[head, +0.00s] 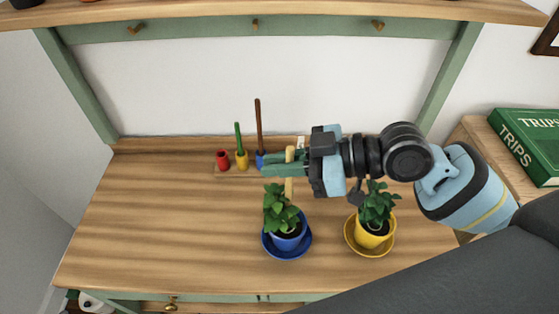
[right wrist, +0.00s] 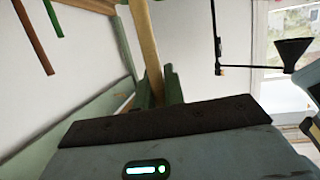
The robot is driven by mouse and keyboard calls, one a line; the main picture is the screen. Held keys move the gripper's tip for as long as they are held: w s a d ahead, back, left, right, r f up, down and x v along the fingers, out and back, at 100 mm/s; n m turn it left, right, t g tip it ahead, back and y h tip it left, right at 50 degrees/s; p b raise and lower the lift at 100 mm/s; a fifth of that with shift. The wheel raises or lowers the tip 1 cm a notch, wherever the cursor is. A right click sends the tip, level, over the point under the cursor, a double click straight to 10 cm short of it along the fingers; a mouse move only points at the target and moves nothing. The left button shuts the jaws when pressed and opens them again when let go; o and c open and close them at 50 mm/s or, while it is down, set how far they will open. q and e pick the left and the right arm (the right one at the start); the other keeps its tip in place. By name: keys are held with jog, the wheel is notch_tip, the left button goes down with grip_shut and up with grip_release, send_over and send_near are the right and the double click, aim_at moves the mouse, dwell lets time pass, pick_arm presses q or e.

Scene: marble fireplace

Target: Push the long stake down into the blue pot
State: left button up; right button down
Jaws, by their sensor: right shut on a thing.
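A long tan wooden stake (head: 289,188) stands roughly upright above the blue pot (head: 287,242), which holds a leafy plant (head: 279,208) on a blue saucer (head: 270,250). My right gripper (head: 288,166) reaches in from the right and is shut on the stake near its upper part. In the right wrist view the stake (right wrist: 146,45) passes up between the two green fingers (right wrist: 160,92). The stake's lower end is lost at the leaves, so I cannot tell whether it is in the soil. My left gripper is not in view.
A yellow pot (head: 371,238) with a plant stands to the right on a yellow saucer. Behind, small red (head: 222,160), yellow (head: 242,161) and blue holders stand in a row; a green stick (head: 238,136) and a brown stick (head: 259,122) rise there. The table's left (head: 160,220) is clear.

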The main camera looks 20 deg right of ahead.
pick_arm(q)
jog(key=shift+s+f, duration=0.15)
pick_arm(e)
jog(key=shift+f, duration=0.3)
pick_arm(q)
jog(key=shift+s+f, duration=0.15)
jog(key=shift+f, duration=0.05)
pick_arm(e)
jog(key=shift+f, duration=0.3)
jog(key=c, duration=1.4)
grip_release()
